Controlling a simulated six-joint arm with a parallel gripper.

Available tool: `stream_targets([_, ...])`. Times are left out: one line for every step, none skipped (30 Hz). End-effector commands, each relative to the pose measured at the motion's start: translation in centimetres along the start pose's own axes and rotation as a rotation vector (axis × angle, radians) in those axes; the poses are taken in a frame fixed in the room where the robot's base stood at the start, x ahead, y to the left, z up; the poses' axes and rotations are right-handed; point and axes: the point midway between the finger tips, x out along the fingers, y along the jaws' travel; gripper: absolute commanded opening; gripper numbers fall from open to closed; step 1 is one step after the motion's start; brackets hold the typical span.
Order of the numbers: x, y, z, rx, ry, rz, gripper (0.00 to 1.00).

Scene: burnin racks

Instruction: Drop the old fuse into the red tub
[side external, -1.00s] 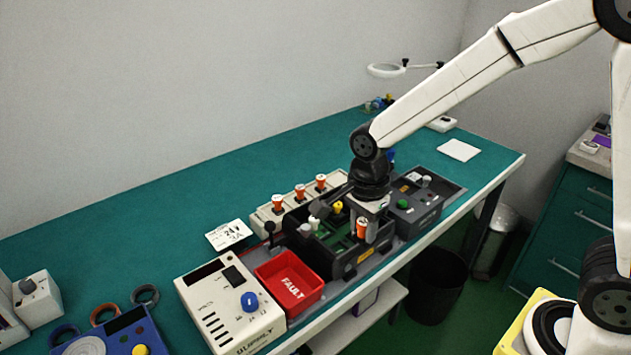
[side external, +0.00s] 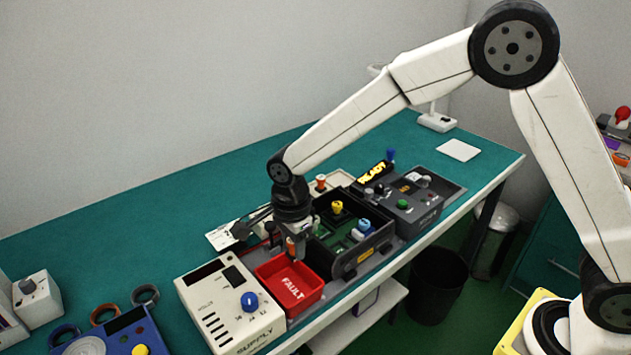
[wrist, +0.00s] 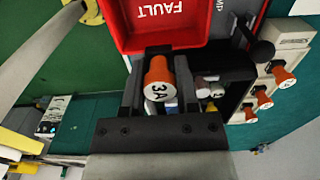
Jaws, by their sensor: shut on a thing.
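The old fuse is orange with a white end marked 3A (wrist: 158,80); in the side view it shows as a small orange piece (side external: 290,250). My gripper (side external: 293,240) is shut on it, with a finger on either side of it in the wrist view (wrist: 157,72). The red tub (side external: 298,303), labelled FAULT, sits on the bench. The gripper and fuse are over its back right part in the side view. The tub also shows at the top of the wrist view (wrist: 215,32). The fuse's lower end is hard to make out.
Right of the tub stands a dark open rack (side external: 345,262) with a yellow-topped and a blue-topped part. Behind it, a cream holder carries orange fuses (wrist: 283,75). A cream supply box (side external: 215,315) stands left of the tub. A grey unit (side external: 420,208) stands farther right.

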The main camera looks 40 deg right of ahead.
Motion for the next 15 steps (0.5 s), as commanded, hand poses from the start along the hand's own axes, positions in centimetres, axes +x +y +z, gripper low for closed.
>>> stream_targets([0.1,0.0,0.0,0.000,0.000,0.001,0.00])
stream_targets([0.2,0.0,0.0,0.000,0.000,0.001,0.00])
stream_targets([0.3,0.0,0.0,0.000,0.000,0.001,0.00])
stream_targets([0.4,0.0,0.0,0.000,0.000,0.001,0.00])
stream_targets([0.6,0.0,0.0,0.000,0.000,0.001,0.00])
stream_targets([0.8,0.0,0.0,0.000,0.001,0.002,0.00])
stream_targets([1.0,0.0,0.0,0.000,0.001,0.002,0.00])
stream_targets([1.2,0.1,-0.1,0.000,0.001,0.003,0.00])
stream_targets([1.5,0.1,-0.1,0.000,0.001,0.003,0.00])
stream_targets([1.7,0.0,-0.1,0.000,0.001,0.002,0.00])
stream_targets([2.0,0.0,-0.1,0.000,0.001,0.002,0.00])
stream_targets([2.3,0.1,-0.1,0.000,0.001,0.002,0.00])
stream_targets([2.6,0.1,-0.1,0.000,0.001,0.003,0.00])
stream_targets([2.9,0.1,-0.1,0.000,0.001,0.003,0.00])
stream_targets([3.2,0.1,-0.1,0.000,0.001,0.003,0.00])
